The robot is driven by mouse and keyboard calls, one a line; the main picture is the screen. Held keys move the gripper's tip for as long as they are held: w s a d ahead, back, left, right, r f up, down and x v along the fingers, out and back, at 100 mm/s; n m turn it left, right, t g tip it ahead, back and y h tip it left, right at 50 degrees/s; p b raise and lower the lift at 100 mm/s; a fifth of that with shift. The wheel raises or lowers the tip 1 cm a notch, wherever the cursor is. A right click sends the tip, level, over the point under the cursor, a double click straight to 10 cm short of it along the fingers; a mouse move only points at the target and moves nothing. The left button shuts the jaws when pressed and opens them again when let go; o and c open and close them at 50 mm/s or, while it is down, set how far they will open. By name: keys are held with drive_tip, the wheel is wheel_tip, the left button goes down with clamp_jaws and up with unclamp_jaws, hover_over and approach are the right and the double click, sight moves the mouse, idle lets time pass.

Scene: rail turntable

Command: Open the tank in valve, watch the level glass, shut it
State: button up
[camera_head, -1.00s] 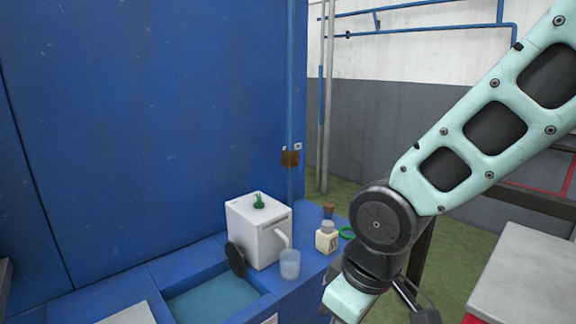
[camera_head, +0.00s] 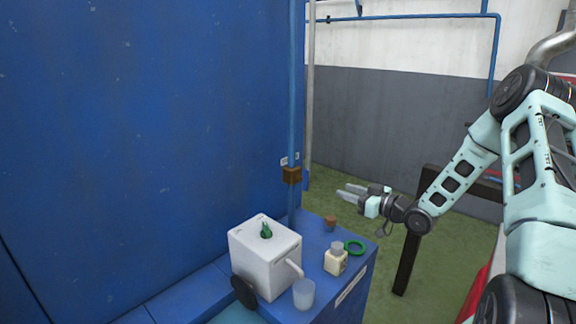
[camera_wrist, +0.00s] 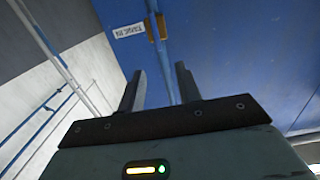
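A brown block-like fitting (camera_head: 291,174), possibly the valve, sits on the vertical blue pipe (camera_head: 292,90) at the blue wall's edge, beside a small white label (camera_head: 284,161). In the wrist view a white label (camera_wrist: 128,30), too small to read surely, stands beside an orange-brown fitting (camera_wrist: 161,27). I cannot tell whether the valve is open or shut. No level glass can be made out clearly. My gripper (camera_head: 350,191) is open and empty, to the right of the fitting and apart from it. Its fingers also stand apart in the wrist view (camera_wrist: 160,88).
A white box with a spout (camera_head: 265,260) and green top piece stands on the blue counter (camera_head: 312,228). Near it are a clear cup (camera_head: 304,294), a cream bottle (camera_head: 335,262), a green ring (camera_head: 355,247) and a brown stopper (camera_head: 330,223). Green floor (camera_head: 450,240) lies beyond.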

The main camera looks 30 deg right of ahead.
sight(308, 174)
drive_tip(key=p+x, duration=0.2)
drive_tip(key=x, duration=0.3)
drive_tip(key=p+x, duration=0.2)
drive_tip(key=x, duration=0.3)
drive_tip(key=r+p+x, duration=0.1)
drive_tip(key=p+x, duration=0.1)
drive_tip(key=x, duration=0.3)
drive_tip(key=shift+w+d, duration=0.15)
drive_tip(key=shift+w, duration=0.2)
drive_tip(key=shift+x, duration=0.8)
drive_tip(key=shift+f, duration=0.1)
clamp_jaws()
